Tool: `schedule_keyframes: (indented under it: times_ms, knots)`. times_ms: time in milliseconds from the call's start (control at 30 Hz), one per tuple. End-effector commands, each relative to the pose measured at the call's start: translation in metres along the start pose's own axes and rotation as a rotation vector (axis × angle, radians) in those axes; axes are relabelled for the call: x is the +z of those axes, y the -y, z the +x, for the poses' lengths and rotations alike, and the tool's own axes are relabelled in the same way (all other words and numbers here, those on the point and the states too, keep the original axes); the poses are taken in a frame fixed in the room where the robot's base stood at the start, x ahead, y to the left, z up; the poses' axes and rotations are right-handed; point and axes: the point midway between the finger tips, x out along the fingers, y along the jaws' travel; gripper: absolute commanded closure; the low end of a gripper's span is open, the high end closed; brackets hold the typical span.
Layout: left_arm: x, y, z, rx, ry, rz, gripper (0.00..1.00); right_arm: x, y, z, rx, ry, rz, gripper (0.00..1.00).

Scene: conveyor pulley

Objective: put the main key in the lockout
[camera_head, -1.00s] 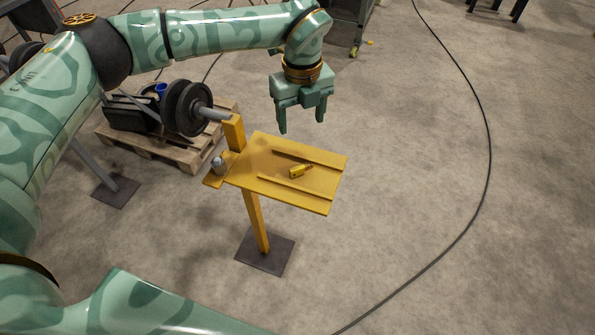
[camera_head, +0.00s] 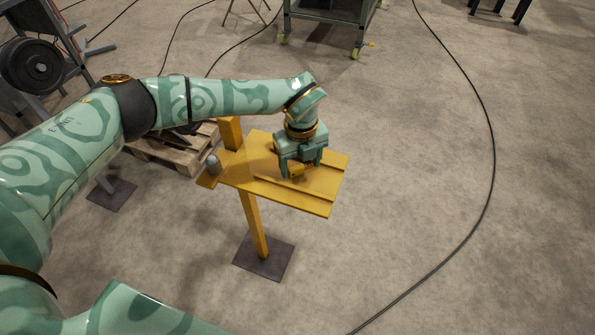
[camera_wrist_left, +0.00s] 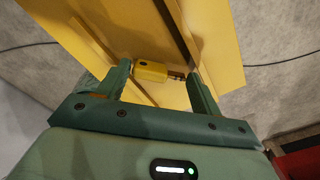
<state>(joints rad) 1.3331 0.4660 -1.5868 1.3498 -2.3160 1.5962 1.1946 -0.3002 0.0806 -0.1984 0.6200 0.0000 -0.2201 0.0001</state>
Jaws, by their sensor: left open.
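The main key, with a yellow block-shaped body (camera_head: 297,173), lies on the yellow tray table (camera_head: 322,207) between its two raised rails. My left gripper (camera_head: 299,169) is open just above it, pointing down. In the left wrist view the key (camera_wrist_left: 150,70) lies between the two open fingers (camera_wrist_left: 158,75), with a gap on each side; its small dark metal end points right. A grey rounded piece (camera_head: 213,164) stands on the small ledge at the table's left end; I cannot tell whether it is the lockout. My right gripper is out of view.
The table's raised rail (camera_head: 285,190) runs along its near side. A wooden pallet (camera_head: 165,152) lies behind my left arm. A dark wheeled cart (camera_head: 330,20) stands at the back. A black cable (camera_head: 488,150) crosses the open floor at right.

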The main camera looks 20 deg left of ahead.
Motion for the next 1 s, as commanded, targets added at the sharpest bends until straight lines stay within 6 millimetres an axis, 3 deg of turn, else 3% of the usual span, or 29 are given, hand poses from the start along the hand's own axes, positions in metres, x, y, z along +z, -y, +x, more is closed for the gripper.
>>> schedule_keyframes:
  times_ms: [200,233,333,767,1000]
  knots:
    - [0.000,0.001,0.002,-0.002,0.001,0.000,0.35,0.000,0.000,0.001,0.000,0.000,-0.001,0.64]
    - [0.000,0.001,0.002,-0.002,0.001,0.000,0.37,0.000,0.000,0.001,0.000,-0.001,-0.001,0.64]
    - [0.000,0.001,0.002,-0.002,0.001,0.000,0.62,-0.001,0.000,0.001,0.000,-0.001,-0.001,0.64]
    - [0.001,0.001,-0.002,-0.002,0.001,0.000,0.66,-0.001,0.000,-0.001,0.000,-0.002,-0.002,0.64]
    - [0.000,-0.002,-0.038,-0.004,0.004,0.001,0.66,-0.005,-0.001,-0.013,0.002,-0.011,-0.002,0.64]
